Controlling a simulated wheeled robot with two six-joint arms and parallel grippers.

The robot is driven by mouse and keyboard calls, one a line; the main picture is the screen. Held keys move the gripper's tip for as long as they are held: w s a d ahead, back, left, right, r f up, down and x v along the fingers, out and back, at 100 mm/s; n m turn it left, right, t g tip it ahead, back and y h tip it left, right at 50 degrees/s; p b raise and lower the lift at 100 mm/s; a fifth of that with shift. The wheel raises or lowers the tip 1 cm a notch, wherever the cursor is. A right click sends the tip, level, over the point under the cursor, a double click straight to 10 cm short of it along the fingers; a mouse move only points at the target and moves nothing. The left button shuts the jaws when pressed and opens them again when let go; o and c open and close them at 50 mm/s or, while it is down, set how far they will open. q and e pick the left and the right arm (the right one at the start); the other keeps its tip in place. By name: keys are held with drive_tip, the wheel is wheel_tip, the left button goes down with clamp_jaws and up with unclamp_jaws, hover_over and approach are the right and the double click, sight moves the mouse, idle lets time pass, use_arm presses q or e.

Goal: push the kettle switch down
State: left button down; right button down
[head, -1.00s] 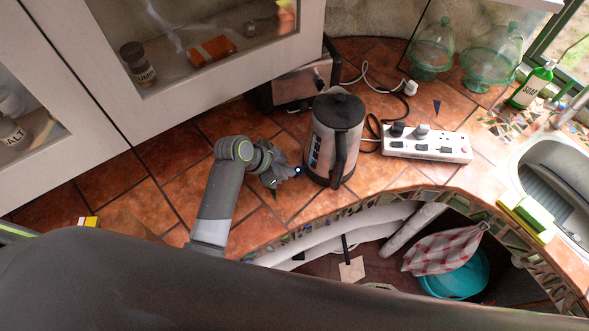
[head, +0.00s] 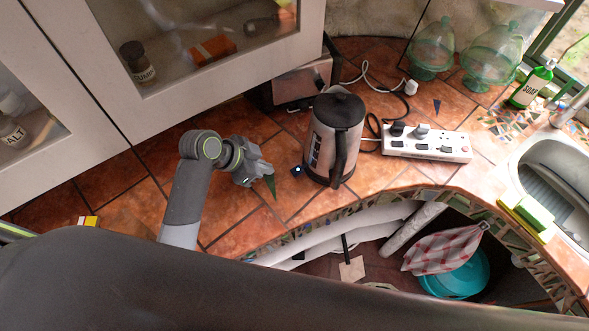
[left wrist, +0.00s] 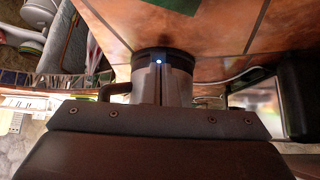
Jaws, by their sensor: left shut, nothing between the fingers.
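The silver and black kettle (head: 325,150) stands upright on the tiled counter, its black handle towards the front right. Its small dark switch (head: 298,170) sticks out low on the left side, with a bluish-white light glowing at it. My left gripper (head: 260,177) is shut and empty, left of the switch and apart from it. In the left wrist view the kettle (left wrist: 175,82) shows beyond the gripper body, with the lit switch (left wrist: 158,61) at its dark base. The switch's exact tilt is too small to tell. My right gripper is not in view.
A white power strip (head: 427,147) with plugs lies right of the kettle. A toaster-like metal appliance (head: 300,84) stands behind it. Cabinet doors (head: 75,65) hang at the upper left.

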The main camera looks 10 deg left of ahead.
use_arm(q)
drive_tip(key=b+v, duration=0.1)
drive_tip(key=v, duration=1.2)
drive_tip(key=shift+b, duration=0.3)
drive_tip(key=shift+f, duration=0.1)
drive_tip(key=shift+s, duration=0.1)
